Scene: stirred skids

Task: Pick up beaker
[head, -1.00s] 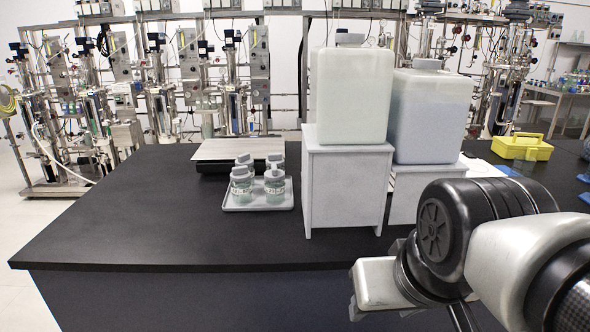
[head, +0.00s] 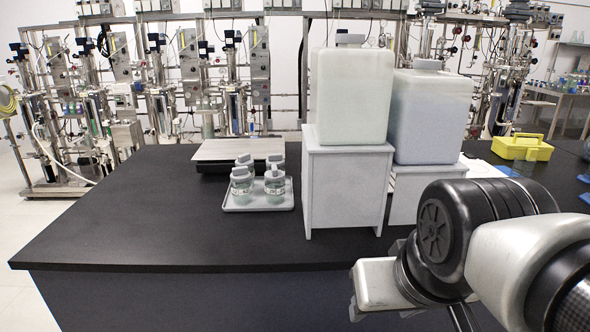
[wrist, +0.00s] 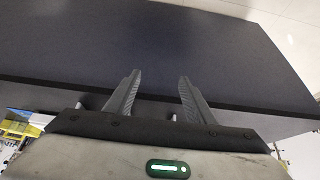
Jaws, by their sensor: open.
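My gripper (wrist: 160,76) shows in the wrist view with its two ridged grey fingers apart and nothing between them. It points at the dark bench near its edge. In the head view my arm is at the lower right, in front of the bench. I cannot pick out a beaker for certain. Several small clear jars (head: 241,193) with grey caps and pale green contents stand on a grey tray (head: 232,208) on the bench, left of and well apart from my arm. Small glassware on a far table (head: 560,94) at the right is too small to identify.
Two large white containers (head: 350,98) (head: 430,115) stand on white stands right of the tray. A flat plate device (head: 215,152) is behind the tray. A yellow caddy (head: 522,148) sits at the back right. The black bench top (head: 120,225) is clear at left and front.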

